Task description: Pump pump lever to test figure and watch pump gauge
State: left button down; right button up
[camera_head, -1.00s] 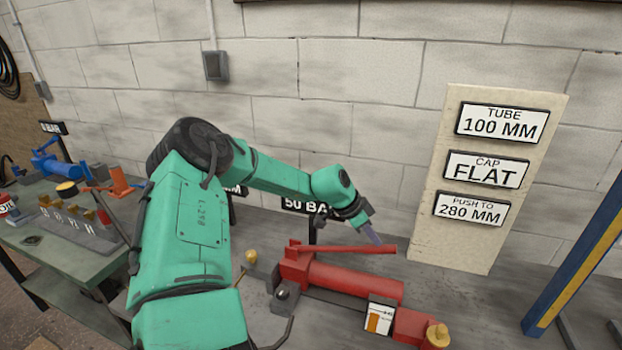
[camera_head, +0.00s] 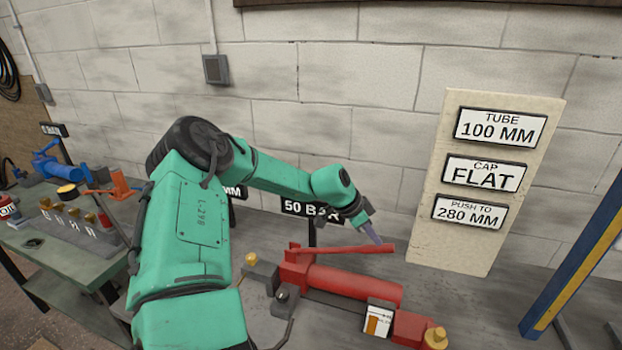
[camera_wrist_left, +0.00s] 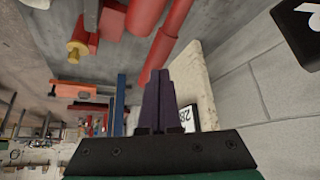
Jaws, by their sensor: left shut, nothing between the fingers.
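The red pump (camera_head: 352,284) lies on the grey bench. Its red pump lever (camera_head: 335,250) runs nearly level above the body. My left gripper (camera_head: 377,238) is shut and empty, pointing down, with its tips at the lever's right end; I cannot tell whether they touch it. In the left wrist view its purple fingers (camera_wrist_left: 156,98) are together, near the red bars (camera_wrist_left: 163,40). A white card with an orange block (camera_head: 377,320) is on the pump's front; I cannot tell if it is the gauge. The 50 BAR sign (camera_head: 300,208) is partly hidden by my arm. My right gripper is out of view.
A pale board (camera_head: 480,245) with three plates, TUBE 100 MM, CAP FLAT and PUSH TO 280 MM, stands against the block wall. A blue and yellow post (camera_head: 572,270) is at right. A green side bench (camera_head: 65,255) at left holds several fittings and a blue pump.

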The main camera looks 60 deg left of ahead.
pick_arm(q)
notch_tip(320, 180, down, 8)
jog(key=b, duration=0.7)
jog(key=shift+d+f, duration=0.1)
jog(key=shift+f, duration=0.1)
notch_tip(320, 180, up, 9)
jog(key=p, duration=0.8)
jog(key=shift+f, duration=0.3)
notch_tip(320, 180, down, 8)
jog(key=b, duration=0.7)
jog(key=shift+w+f, duration=0.1)
jog(key=shift+f, duration=0.1)
jog(key=shift+r+p, duration=0.3)
jog(key=shift+r, duration=0.1)
notch_tip(320, 180, up, 8)
jog(key=p, duration=0.6)
jog(key=shift+f+p, duration=0.25)
jog(key=shift+p, duration=0.15)
